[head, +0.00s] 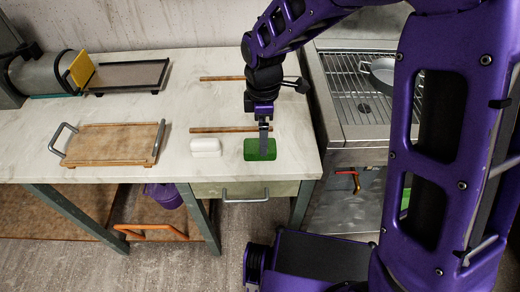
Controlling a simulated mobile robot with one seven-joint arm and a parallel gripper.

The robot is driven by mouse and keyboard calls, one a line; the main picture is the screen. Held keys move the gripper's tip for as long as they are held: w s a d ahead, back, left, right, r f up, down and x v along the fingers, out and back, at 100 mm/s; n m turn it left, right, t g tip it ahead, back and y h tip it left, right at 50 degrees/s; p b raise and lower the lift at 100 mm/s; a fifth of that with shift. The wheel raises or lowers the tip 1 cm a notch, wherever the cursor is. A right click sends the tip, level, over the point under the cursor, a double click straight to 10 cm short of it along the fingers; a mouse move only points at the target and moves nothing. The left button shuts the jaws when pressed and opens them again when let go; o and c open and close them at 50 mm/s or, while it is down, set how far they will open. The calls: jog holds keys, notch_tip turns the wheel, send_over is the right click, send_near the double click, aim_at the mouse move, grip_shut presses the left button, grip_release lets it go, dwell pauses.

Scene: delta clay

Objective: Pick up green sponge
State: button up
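The green sponge (252,151) lies on the light countertop near its front edge, towards the right end. My purple and black arm reaches down from the top. My gripper (264,149) points straight down at the sponge, and its grey finger overlaps the sponge's middle in the picture. I see the fingers edge-on, so I cannot tell the gap between them. I cannot tell whether they touch the sponge. Part of the sponge is hidden behind the finger.
A white block (205,146) lies just left of the sponge. A wooden rod (215,129) lies behind it, and another rod (221,78) farther back. A wooden tray with handles (110,143) is at left. A metal sink unit (360,112) with a pan (382,72) stands right.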

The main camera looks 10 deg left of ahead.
jog(key=f, duration=0.3)
jog(key=f+b, duration=0.1)
jog(key=f, duration=0.1)
jog(key=shift+s+a+f, duration=0.15)
jog(key=shift+s+a, duration=0.05)
jog(key=shift+a, duration=0.1)
jog(key=c, duration=1.4)
jog(key=shift+o, duration=0.2)
notch_tip(320, 180, up, 10)
jog(key=shift+r+p, duration=0.1)
jog(key=shift+p, duration=0.85)
